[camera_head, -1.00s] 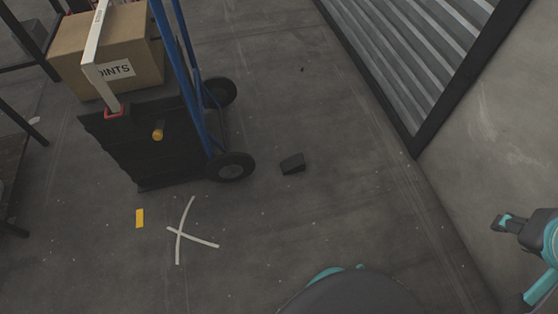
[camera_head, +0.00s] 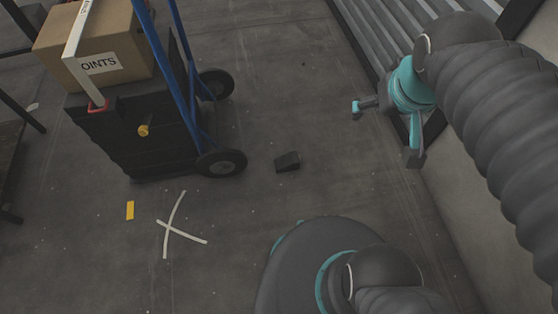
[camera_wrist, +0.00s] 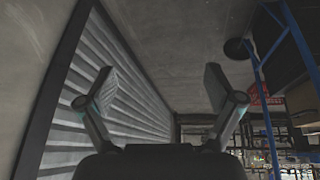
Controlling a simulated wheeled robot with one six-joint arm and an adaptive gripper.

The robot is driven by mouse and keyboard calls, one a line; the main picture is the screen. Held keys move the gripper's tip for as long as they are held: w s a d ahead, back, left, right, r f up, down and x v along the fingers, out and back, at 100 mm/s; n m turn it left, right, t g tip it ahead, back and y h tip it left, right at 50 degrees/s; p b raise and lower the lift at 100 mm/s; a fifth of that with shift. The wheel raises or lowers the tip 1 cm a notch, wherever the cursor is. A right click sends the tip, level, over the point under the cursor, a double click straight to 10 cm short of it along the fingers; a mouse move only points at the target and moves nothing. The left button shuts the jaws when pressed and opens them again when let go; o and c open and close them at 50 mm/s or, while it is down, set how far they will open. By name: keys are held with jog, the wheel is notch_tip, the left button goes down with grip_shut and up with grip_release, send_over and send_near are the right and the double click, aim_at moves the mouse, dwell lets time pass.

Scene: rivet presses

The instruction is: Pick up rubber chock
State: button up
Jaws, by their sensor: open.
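The rubber chock (camera_head: 287,162) is a small dark wedge lying on the concrete floor in the head view, just right of the hand truck's near wheel and apart from it. My gripper (camera_head: 384,128) is in the head view to the right of the chock and above the floor, near the corrugated shutter. Its two fingers are spread and hold nothing. In the wrist view my gripper (camera_wrist: 158,88) also shows spread fingers with empty space between them. I cannot make out the chock in the wrist view.
A blue hand truck (camera_head: 176,62) with black wheels stands left of the chock, beside a black crate (camera_head: 135,140) bearing a cardboard box (camera_head: 90,45). A corrugated shutter (camera_head: 385,35) is at upper right.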

jog(key=w+a+f+n+g, duration=0.1)
jog(key=w+a+f+n, duration=0.15)
jog(key=w, duration=0.45)
jog(key=n+g+h+b, duration=0.3)
jog(key=n, duration=1)
send_over(287, 159)
notch_tip(287, 159, down, 34)
jog(key=s+a+f+n+h, duration=0.15)
jog(key=a+f+n, duration=0.25)
jog(key=f, duration=1)
jog(key=shift+n, duration=0.25)
jog(key=x, duration=0.2)
jog(key=b+x, duration=0.1)
jog(key=x, duration=0.2)
jog(key=b+x, duration=0.1)
jog(key=x, duration=0.2)
jog(key=shift+a+f, duration=0.15)
jog(key=shift+a, duration=0.25)
jog(key=shift+b+x, duration=0.3)
jog(key=shift+x, duration=2.85)
jog(key=shift+w+a, duration=0.15)
